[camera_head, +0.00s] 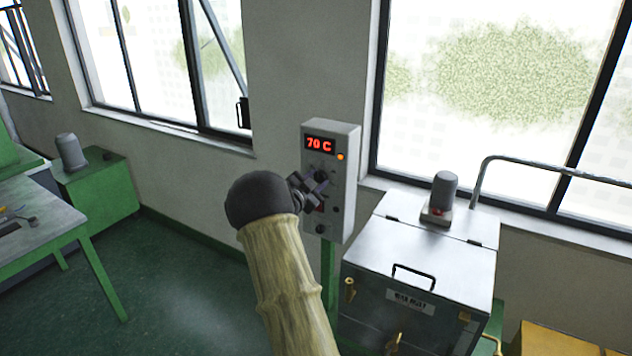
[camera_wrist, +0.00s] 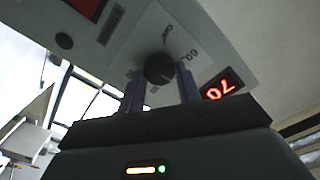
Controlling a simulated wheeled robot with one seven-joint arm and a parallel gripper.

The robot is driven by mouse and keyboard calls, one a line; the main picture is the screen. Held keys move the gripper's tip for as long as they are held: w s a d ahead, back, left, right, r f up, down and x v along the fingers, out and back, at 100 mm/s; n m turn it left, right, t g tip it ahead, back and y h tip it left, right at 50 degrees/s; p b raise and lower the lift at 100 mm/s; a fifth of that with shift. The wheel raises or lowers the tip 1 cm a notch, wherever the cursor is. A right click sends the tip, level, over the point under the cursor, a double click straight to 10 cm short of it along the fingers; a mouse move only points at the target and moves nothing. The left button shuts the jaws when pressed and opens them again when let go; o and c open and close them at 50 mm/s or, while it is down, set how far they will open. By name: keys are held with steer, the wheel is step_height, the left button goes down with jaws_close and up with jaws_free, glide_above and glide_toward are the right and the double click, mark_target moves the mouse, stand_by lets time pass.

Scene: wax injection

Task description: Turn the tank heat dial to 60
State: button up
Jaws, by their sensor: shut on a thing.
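The control box (camera_head: 346,190) is a grey panel on a green post by the wall. Its red display (camera_head: 319,144) reads 70 C, and an orange lamp is lit beside it. My gripper (camera_head: 318,182) is at the panel's face, below the display, and hides most of the dial in the head view. In the wrist view the tank heat dial (camera_wrist: 159,68) is a round dark knob with a light pointer line. The two fingers of my gripper (camera_wrist: 160,88) stand on either side of the knob and are shut on it. Scale marks show around the dial, including one that seems to read 60.
A metal tank (camera_head: 420,265) with a lid handle and brass taps stands right of the box, with a grey motor (camera_head: 443,192) on top. A green bench (camera_head: 50,215) is at the left. Windows line the wall behind. The floor between bench and box is clear.

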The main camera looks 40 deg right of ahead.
steer(key=n+p, duration=0.1)
steer(key=n, duration=0.4)
steer(key=shift+w+n, duration=0.1)
steer(key=shift+n, duration=0.3)
steer(key=n+p, duration=0.1)
steer(key=n, duration=0.3)
steer(key=shift+n+p, duration=0.3)
steer(key=shift+n, duration=0.1)
steer(key=shift+f, duration=0.1)
steer(key=o, duration=1)
steer(key=shift+c, duration=0.2)
steer(key=shift+a, duration=0.15)
steer(key=b+v, duration=0.6)
steer(key=v, duration=1.1)
steer(key=shift+b, duration=0.4)
